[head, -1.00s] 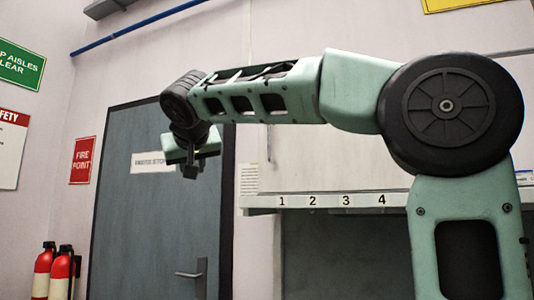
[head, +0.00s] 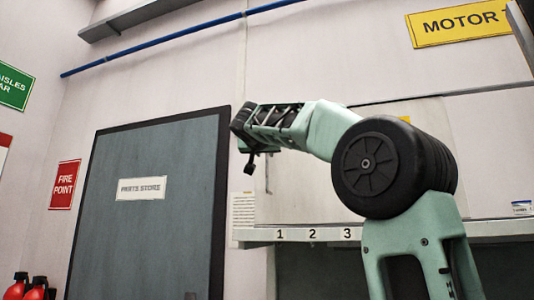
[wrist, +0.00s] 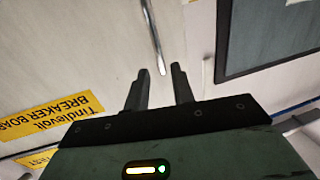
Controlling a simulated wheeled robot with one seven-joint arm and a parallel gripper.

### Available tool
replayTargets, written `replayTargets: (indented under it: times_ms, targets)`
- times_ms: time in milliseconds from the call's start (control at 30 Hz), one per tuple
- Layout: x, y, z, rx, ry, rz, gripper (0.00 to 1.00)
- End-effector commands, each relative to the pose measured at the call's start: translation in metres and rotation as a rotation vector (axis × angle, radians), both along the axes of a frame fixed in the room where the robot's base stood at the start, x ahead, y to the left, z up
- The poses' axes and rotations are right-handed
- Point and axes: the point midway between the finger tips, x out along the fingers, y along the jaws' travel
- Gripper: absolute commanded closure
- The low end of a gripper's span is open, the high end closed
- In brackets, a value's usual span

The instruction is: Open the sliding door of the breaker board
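The breaker board (head: 480,172) is a wide pale cabinet on the wall, partly hidden behind my arm. Its pale sliding door (head: 305,185) has a thin upright metal handle (head: 267,176) near the left edge. In the wrist view the handle (wrist: 153,38) is a slim bar just beyond the fingertips, and a yellow breaker board label (wrist: 50,117) shows at left, upside down. My gripper (wrist: 157,77) is open with nothing between its fingers. In the head view my gripper (head: 251,166) is small and dark, just left of the handle.
A ledge (head: 400,231) with number labels runs below the cabinet. A grey parts store door (head: 150,220) stands to the left, with a paper notice (head: 243,208) between it and the cabinet. A fire point sign (head: 64,185) and red extinguishers (head: 30,289) are further left.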

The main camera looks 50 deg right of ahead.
Motion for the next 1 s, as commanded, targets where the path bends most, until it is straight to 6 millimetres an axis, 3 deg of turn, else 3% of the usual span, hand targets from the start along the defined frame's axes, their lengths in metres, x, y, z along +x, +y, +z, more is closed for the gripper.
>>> replayTargets:
  times_ms: [100, 300, 767, 867, 1000]
  targets:
    - [0.014, -0.022, 0.004, 0.0, 0.004, -0.003, 0.75]
    - [0.03, -0.046, 0.002, 0.001, 0.002, -0.002, 0.75]
    - [0.037, -0.056, 0.0, 0.0, 0.0, 0.001, 0.75]
    - [0.037, -0.056, 0.0, 0.0, 0.0, 0.001, 1.0]
    - [0.037, -0.056, 0.0, 0.0, 0.0, 0.001, 1.0]
